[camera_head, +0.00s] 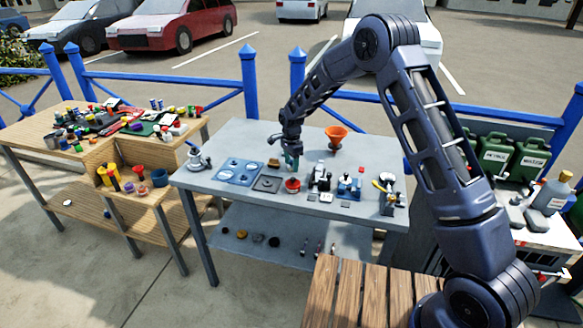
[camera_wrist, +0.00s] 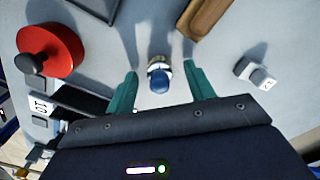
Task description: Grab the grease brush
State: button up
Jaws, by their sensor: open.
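In the wrist view a small piece with a round blue end and a pale, metal-like band (camera_wrist: 159,82) shows between my two teal fingers. It may be the grease brush, but I cannot tell for sure. My gripper (camera_wrist: 161,72) is open, with one finger on each side of this piece and a visible gap on both sides. In the head view my gripper (camera_head: 292,160) points down low over the grey table (camera_head: 225,181), and the piece cannot be made out there.
A red round item with a dark knob (camera_wrist: 50,50) lies at left, a brown wooden block (camera_wrist: 205,17) at the top, and a small white piece (camera_wrist: 255,75) at right. An orange funnel (camera_head: 336,136) stands behind. A blue plate (camera_head: 238,171) lies left of my gripper.

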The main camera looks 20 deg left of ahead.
jog(key=shift+f, duration=0.25)
jog(key=c, duration=1.1)
jog(key=shift+o, duration=0.2)
